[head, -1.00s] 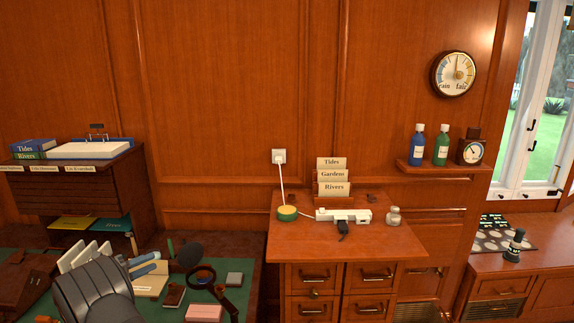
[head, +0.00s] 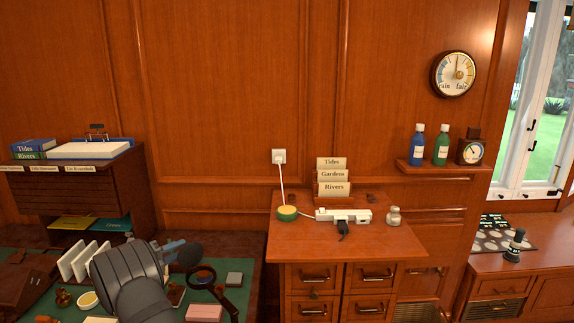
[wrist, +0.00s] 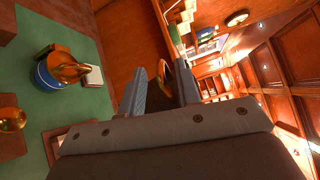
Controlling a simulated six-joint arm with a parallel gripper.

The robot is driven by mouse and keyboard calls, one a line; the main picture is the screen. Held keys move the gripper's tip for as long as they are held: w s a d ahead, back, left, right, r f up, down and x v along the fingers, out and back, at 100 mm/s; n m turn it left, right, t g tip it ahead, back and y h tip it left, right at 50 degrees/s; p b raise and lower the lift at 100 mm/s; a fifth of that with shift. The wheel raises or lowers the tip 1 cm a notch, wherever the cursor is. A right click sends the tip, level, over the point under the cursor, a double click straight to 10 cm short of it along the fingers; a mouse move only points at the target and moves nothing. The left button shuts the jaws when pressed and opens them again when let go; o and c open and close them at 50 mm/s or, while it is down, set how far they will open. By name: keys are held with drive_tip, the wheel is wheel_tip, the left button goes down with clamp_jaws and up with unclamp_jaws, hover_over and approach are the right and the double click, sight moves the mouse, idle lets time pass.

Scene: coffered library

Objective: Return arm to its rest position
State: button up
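My arm reaches in from the bottom of the head view over the green-topped desk (head: 40,290). My gripper (head: 175,249) has its blue-grey fingers pointing right, close in the picture to a dark round head and a ringed magnifier (head: 203,275). In the wrist view my gripper (wrist: 161,88) has its two fingers apart, with nothing clamped between them. A ring-shaped brown thing (wrist: 164,74) shows in the gap beyond; I cannot tell how far off it is.
White upright dividers (head: 82,262), a small yellow-filled dish (head: 88,300) and a pink block (head: 204,312) are on the desk. A dark cabinet (head: 140,190) stands behind left. A wooden side cabinet (head: 345,250) carries a power strip (head: 343,215). Open air lies above the desk.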

drive_tip(key=shift+x, duration=1.05)
drive_tip(key=shift+d+r, duration=0.1)
drive_tip(key=shift+d, duration=0.15)
drive_tip(key=shift+s+d+r+m, duration=0.1)
drive_tip(key=shift+s+m, duration=0.05)
drive_tip(key=shift+m, duration=0.35)
drive_tip(key=shift+s+d+r+m, duration=0.1)
drive_tip(key=shift+s+d+m, duration=0.05)
drive_tip(key=shift+m, duration=0.35)
drive_tip(key=shift+w+a+f+n, duration=0.15)
drive_tip(key=shift+w+a+n, duration=0.1)
drive_tip(key=shift+n, duration=0.35)
drive_tip(key=v, duration=1.6)
drive_tip(key=shift+a+n, duration=0.35)
drive_tip(key=shift+n, duration=0.05)
drive_tip(key=shift+f, duration=0.1)
idle(0.4)
